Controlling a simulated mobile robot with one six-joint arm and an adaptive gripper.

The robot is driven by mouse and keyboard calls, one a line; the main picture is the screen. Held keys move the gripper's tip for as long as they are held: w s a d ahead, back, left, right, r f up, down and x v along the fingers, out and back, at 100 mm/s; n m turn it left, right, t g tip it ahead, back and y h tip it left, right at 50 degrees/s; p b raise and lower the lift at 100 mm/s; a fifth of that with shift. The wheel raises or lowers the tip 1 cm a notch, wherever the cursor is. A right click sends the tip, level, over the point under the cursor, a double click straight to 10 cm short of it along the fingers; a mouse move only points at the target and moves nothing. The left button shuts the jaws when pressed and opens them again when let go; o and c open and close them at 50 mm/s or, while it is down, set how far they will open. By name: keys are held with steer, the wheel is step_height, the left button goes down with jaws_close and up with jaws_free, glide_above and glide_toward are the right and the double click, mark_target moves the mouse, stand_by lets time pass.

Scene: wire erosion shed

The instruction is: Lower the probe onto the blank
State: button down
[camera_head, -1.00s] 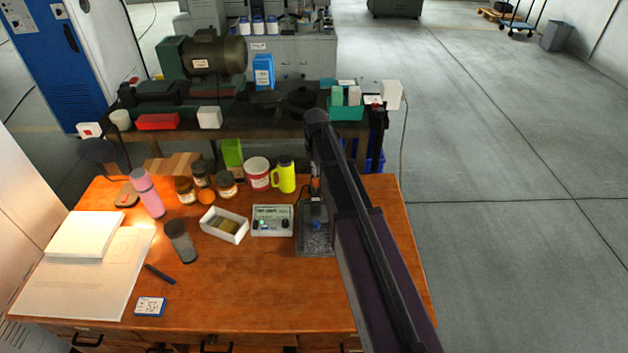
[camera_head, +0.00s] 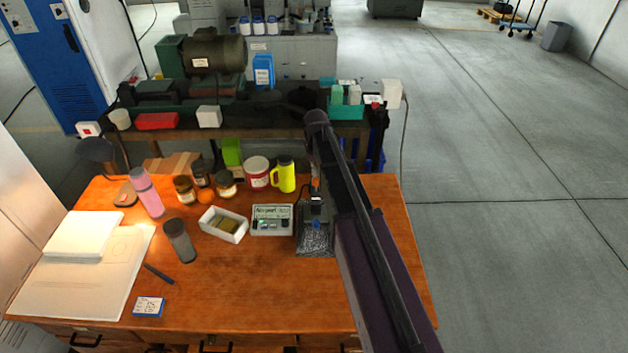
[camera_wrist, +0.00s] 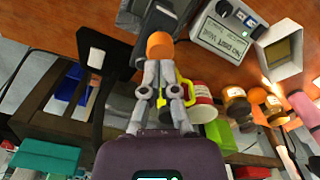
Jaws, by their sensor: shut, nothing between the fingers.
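A gauge stand with a speckled dark base (camera_head: 316,243) stands at the right of the wooden desk. Its dark upright head (camera_head: 316,206) is above the base, with a small blue part (camera_head: 316,224) below it. The probe tip and the blank are too small to tell apart. An orange knob (camera_wrist: 159,46) shows above the stand in the wrist view, and a bit of orange (camera_head: 315,183) shows in the head view. My gripper (camera_wrist: 163,72) is shut and empty, its fingertips close to the knob; I cannot tell whether they touch it.
A grey readout box (camera_head: 272,221) and a white tray (camera_head: 223,225) stand left of the stand. A yellow flask (camera_head: 284,175), a red-and-white tub (camera_head: 256,172) and several jars stand behind.

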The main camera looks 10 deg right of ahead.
steer(key=shift+f+b, duration=1.15)
stand_by(0.4)
steer(key=shift+r, duration=0.15)
steer(key=shift+r+p, duration=3.45)
steer(key=shift+p, duration=0.15)
steer(key=shift+s, duration=0.1)
steer(key=shift+s+f, duration=0.1)
steer(key=shift+s, duration=0.2)
steer(key=s+f+m+b, duration=0.1)
steer(key=s+m, duration=0.2)
steer(key=s, duration=1.9)
steer(key=shift+s+a+f+m+b, duration=0.3)
steer(key=shift+a+m+b, duration=0.1)
